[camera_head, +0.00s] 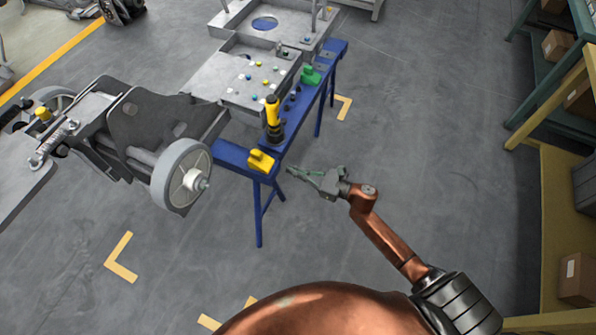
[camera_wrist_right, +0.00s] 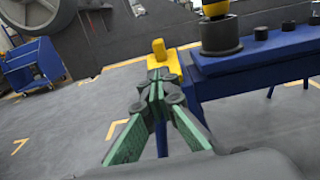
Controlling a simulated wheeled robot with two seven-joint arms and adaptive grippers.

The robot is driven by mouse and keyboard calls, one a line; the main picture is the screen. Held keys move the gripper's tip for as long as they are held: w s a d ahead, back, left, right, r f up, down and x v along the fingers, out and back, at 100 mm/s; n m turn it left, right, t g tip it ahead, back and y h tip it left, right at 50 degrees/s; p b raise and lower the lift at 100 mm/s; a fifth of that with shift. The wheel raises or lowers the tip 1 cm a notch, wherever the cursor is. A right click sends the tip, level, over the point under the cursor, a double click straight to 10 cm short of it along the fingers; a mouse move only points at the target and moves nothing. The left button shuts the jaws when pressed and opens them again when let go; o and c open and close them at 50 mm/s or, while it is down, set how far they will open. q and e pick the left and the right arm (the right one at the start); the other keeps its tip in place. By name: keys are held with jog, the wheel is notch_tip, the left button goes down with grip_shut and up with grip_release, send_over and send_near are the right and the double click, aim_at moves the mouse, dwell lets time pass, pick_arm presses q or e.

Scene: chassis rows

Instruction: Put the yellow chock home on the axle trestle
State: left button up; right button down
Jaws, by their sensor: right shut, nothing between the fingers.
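The yellow chock (camera_head: 261,161) sits on the near end of the blue axle trestle (camera_head: 238,158) in the head view, close to the wheel of the chassis. In the right wrist view the chock (camera_wrist_right: 160,53) shows just beyond my fingers, partly hidden by them, with the trestle (camera_wrist_right: 265,55) to its right. My right gripper (camera_head: 294,171) is shut and empty, a little right of the chock; in the wrist view its fingertips (camera_wrist_right: 156,77) overlap the chock's lower part. I cannot tell whether they touch it. My left gripper is not in view.
A yellow and black tool (camera_head: 272,115) stands on the trestle, with a green block (camera_head: 310,76) farther back. A grey wheel (camera_head: 182,175) of the chassis is left of the chock. Shelving (camera_head: 550,170) with boxes lines the right side. The floor between is clear.

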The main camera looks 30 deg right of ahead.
aim_at(262, 158)
jog(key=b+x, duration=0.1)
jog(key=x, duration=0.6)
jog(key=shift+w+a+f, duration=0.15)
jog(key=shift+w+a, duration=0.1)
jog(key=shift+w, duration=0.1)
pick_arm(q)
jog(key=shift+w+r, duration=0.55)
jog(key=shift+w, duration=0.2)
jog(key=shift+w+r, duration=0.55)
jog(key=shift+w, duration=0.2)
pick_arm(e)
jog(key=shift+w+a, duration=0.45)
jog(key=shift+w, duration=0.15)
